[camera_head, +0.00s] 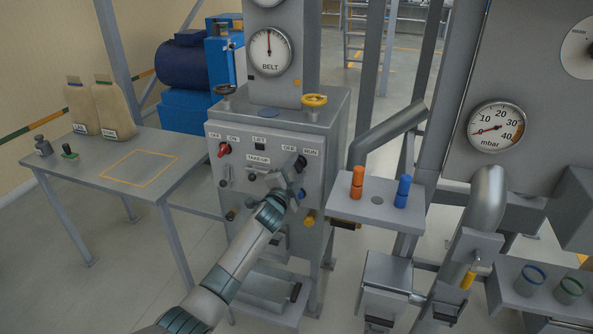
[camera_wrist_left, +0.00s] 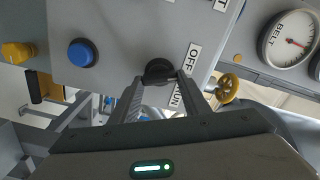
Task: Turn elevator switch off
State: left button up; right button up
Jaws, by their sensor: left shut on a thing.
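The black rotary knob (camera_head: 301,162) sits at the right of the grey control panel (camera_head: 245,172), below the OFF and RUN labels. It also shows in the left wrist view (camera_wrist_left: 158,70). My left gripper (camera_head: 295,172) reaches the panel from below and is shut on this knob. In the left wrist view its two fingertips (camera_wrist_left: 158,80) lie on either side of the knob. The fingers partly hide the knob, and I cannot tell which label it points to. My right gripper is not in view.
A red knob (camera_head: 224,149) sits at the panel's left under OFF and ON. A blue button (camera_wrist_left: 82,54) is beside the black knob in the wrist view. A yellow handwheel (camera_head: 314,100) is above the panel. A shelf with orange and blue pegs (camera_head: 376,197) stands right.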

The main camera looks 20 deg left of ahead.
pick_arm(q)
jog(key=shift+n, duration=0.6)
jog(key=o, duration=1)
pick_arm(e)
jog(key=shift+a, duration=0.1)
pick_arm(q)
jog(key=shift+o, duration=0.2)
jog(key=shift+s, duration=0.1)
jog(key=s+b, duration=0.2)
jog(key=s, duration=1.5)
jog(key=shift+a+b, duration=0.35)
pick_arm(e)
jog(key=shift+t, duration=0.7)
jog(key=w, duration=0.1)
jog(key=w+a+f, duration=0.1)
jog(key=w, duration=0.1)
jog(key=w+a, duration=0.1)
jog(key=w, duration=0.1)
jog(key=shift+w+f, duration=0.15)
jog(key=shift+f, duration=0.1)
pick_arm(q)
jog(key=shift+s, duration=0.1)
